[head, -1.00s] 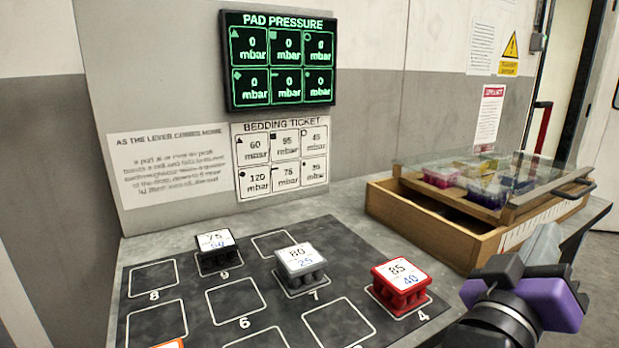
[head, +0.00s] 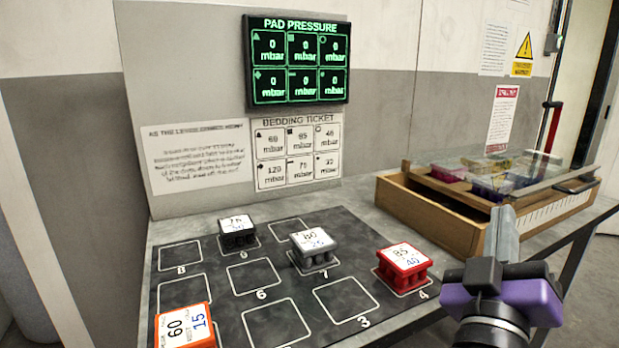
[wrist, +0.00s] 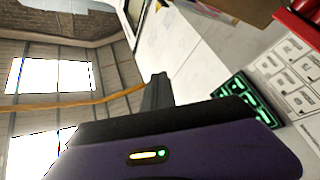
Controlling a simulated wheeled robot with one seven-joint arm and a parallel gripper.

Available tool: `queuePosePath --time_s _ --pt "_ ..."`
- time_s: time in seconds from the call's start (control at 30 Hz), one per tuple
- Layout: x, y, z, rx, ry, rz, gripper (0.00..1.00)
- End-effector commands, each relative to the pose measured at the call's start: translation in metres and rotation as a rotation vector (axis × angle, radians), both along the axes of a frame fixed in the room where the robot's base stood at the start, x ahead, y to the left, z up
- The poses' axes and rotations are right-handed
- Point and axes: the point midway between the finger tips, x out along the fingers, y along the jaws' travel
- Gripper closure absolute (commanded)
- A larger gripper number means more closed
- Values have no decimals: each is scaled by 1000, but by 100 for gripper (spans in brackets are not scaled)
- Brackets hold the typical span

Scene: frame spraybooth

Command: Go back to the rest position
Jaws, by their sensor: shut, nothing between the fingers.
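My gripper (head: 500,232) is at the lower right of the head view, in front of the wooden box and to the right of the dark mat. Its grey fingers point up and are together, with nothing between them. In the wrist view my gripper's dark fingers (wrist: 157,92) show above its purple body, apart from any object. The wrist view is turned on its side and takes in ceiling, windows and part of the wall panel.
A dark numbered mat (head: 222,295) bears a black block (head: 238,240), a grey block (head: 315,258), a red block (head: 404,270) and an orange block (head: 184,343). A wooden box (head: 440,224) with a glass lid stands behind my gripper. The pressure display (head: 297,108) reads 0 everywhere.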

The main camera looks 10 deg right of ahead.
Motion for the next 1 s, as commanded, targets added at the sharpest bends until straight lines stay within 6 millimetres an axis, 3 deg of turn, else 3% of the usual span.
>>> queuePosePath --time_s 0.27,0.43,0.7,1.0 --pt "1 46 -55 -1 32 277 100" --pt "-20 78 -109 56 67 481 100" --pt "-87 107 -185 245 116 714 100" --pt "-179 108 -243 514 167 800 100"
